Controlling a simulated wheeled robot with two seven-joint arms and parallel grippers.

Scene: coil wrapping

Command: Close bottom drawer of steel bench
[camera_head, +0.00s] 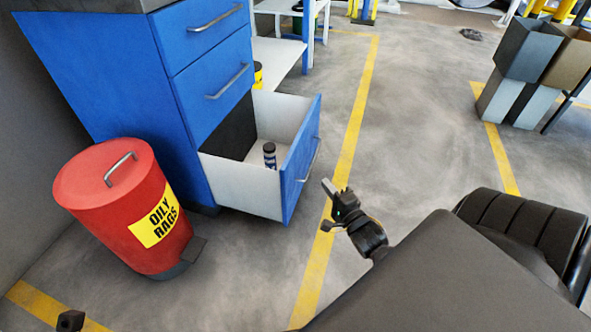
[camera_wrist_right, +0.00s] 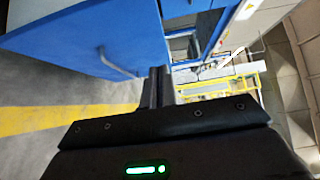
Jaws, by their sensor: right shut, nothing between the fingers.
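The blue steel bench (camera_head: 130,85) stands at the left in the head view. Its bottom drawer (camera_head: 301,162) is pulled far out, with a blue front, a silver bar handle and white inner walls. A small dark banded cylinder (camera_head: 269,155) stands inside it. The two drawers above are shut. My right gripper (camera_head: 328,188) is shut and empty, just to the right of the open drawer's front and apart from it. In the right wrist view a blue front with a bar handle (camera_wrist_right: 116,64) shows to the left of the shut fingers (camera_wrist_right: 157,86).
A red oily rags bin (camera_head: 115,215) with a pedal stands left of the drawer. A yellow floor line (camera_head: 352,125) runs past the drawer's front. Grey and brown bins (camera_head: 528,50) stand at the far right. The floor between is clear.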

